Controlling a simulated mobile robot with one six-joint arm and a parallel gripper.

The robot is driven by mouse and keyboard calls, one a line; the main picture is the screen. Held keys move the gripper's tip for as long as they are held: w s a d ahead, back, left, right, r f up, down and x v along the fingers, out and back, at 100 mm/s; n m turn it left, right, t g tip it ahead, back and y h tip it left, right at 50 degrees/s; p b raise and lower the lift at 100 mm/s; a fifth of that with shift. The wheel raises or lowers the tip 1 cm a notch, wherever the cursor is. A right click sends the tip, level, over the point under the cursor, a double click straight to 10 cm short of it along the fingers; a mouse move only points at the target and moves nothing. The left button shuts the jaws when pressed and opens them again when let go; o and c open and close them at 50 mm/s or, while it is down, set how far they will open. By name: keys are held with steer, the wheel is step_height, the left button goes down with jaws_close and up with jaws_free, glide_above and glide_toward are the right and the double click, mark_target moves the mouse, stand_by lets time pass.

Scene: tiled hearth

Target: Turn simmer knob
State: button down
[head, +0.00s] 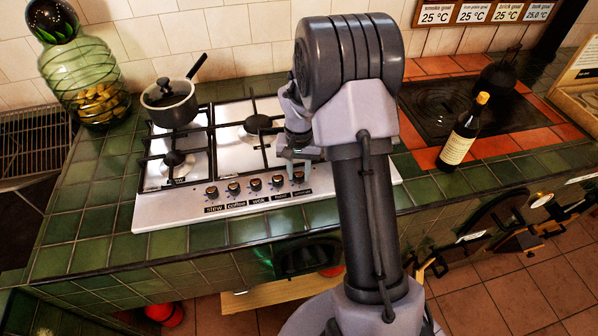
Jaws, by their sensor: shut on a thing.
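The hob's front edge has a row of several dark knobs with orange-brown tops. The labels under the left ones read stew, coffee and wok; the two right-hand labels are too small to read surely. The simmer knob (298,177) appears to be the rightmost one. My gripper (300,166) points down over this knob and looks shut on it. My arm and wrist hide part of the hob behind and to the right, and the fingertips are small, so the knob's turn angle cannot be told.
A lidded saucepan (171,104) stands at the hob's back left. A green glass jar (84,80) is at the far left. A dark bottle (463,133) stands right of my arm, near a dark inset plate (465,105). The front green tiles are clear.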

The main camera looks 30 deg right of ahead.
mark_target(298, 174)
steer(key=shift+m, duration=1.9)
steer(key=c, duration=1.1)
jaws_free()
steer(key=shift+o, duration=0.2)
step_height(298, 174, up, 18)
steer(key=p, duration=0.6)
steer(key=shift+f, duration=0.25)
